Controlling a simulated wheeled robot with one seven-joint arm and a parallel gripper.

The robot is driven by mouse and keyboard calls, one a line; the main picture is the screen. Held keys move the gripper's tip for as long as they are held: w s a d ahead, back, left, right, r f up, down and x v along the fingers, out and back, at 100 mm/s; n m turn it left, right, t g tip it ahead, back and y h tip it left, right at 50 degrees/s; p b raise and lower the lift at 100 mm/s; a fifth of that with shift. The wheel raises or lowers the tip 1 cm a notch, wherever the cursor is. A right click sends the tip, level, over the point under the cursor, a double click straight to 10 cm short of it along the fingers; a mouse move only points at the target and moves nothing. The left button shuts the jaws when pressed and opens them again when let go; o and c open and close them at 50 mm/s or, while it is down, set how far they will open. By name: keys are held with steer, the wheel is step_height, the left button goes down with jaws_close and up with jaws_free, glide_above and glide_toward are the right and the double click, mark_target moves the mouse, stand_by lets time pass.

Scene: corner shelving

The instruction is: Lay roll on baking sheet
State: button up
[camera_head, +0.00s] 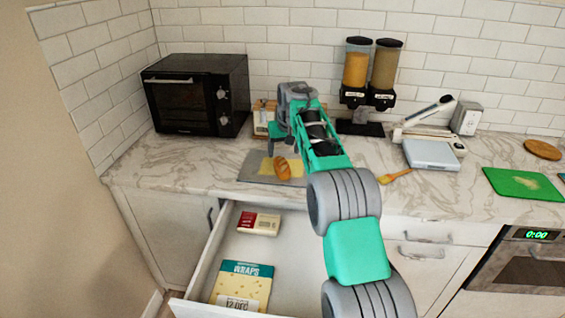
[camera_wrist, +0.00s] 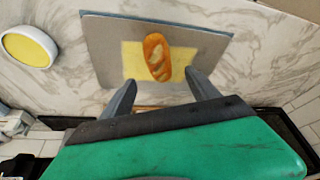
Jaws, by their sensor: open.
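The brown bread roll (camera_head: 282,168) lies on the grey baking sheet (camera_head: 256,178) on the marble counter, over a yellow sheet (camera_head: 266,167). The wrist view shows the roll (camera_wrist: 157,57) resting across the edge of the yellow sheet (camera_wrist: 133,62), within the outline of the baking sheet (camera_wrist: 105,50). My gripper (camera_wrist: 163,88) is open and empty, its fingers apart just beside the roll and not closed on it. In the head view my gripper (camera_head: 284,145) is above the counter, close behind the roll.
A black oven (camera_head: 197,95) stands at the back left, and dispensers (camera_head: 369,75) stand at the back. An open drawer (camera_head: 240,250) below the counter holds a wraps pack (camera_head: 241,285) and a small box (camera_head: 259,223). A yellow brush (camera_head: 394,177) lies right of my arm.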

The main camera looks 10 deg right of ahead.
steer(key=s+r, duration=0.4)
steer(key=s, duration=0.7)
steer(key=s+r, duration=0.3)
steer(key=s, duration=0.8)
steer(key=s+f, duration=0.5)
steer(key=s, duration=0.5)
steer(key=s+f+g, duration=0.1)
steer(key=s+f, duration=0.3)
steer(key=s, duration=0.7)
steer(key=shift+s+d+f+m, duration=0.2)
steer(key=shift+s+f+m, duration=0.05)
steer(key=shift+f+m, duration=0.1)
steer(key=shift+c, duration=0.2)
